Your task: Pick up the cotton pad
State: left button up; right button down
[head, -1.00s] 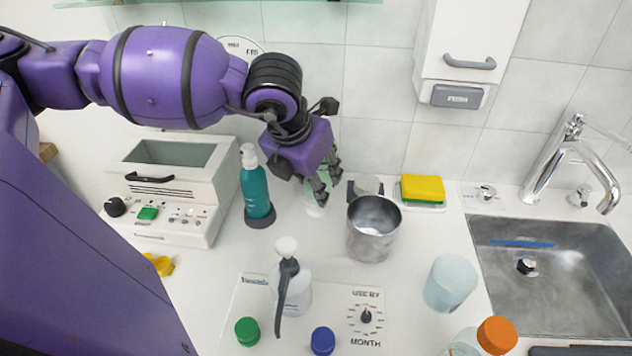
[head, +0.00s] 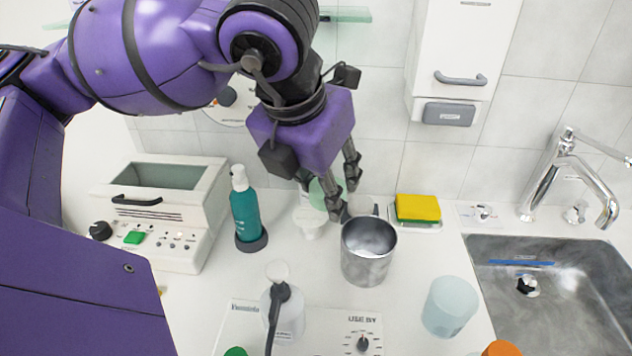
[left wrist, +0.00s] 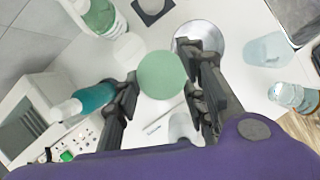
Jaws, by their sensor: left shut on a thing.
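The cotton pad is a pale green disc (left wrist: 162,75) between the two fingers of my left gripper (left wrist: 160,95) in the left wrist view. The gripper is shut on it. In the head view my left gripper (head: 345,200) points down behind the steel cup (head: 368,252), and the green pad (head: 320,193) shows partly between its fingers, above a small white holder (head: 309,222). The fingers hide part of the pad there. My right gripper is not in view.
A teal pump bottle (head: 247,212) and a white device (head: 170,205) stand to the left. A yellow sponge (head: 418,207), a translucent cup (head: 449,307) and the sink (head: 535,290) are to the right.

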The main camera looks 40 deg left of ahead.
pick_arm(q)
jog(key=s+d+b, duration=0.1)
jog(key=s+d+r+b, duration=0.1)
jog(key=d+r+b, duration=0.1)
jog(key=d, duration=0.1)
jog(key=shift+s+r, duration=0.15)
jog(key=shift+s, duration=0.25)
jog(key=c, duration=0.4)
jog(key=shift+o, duration=0.2)
jog(key=shift+d, duration=0.15)
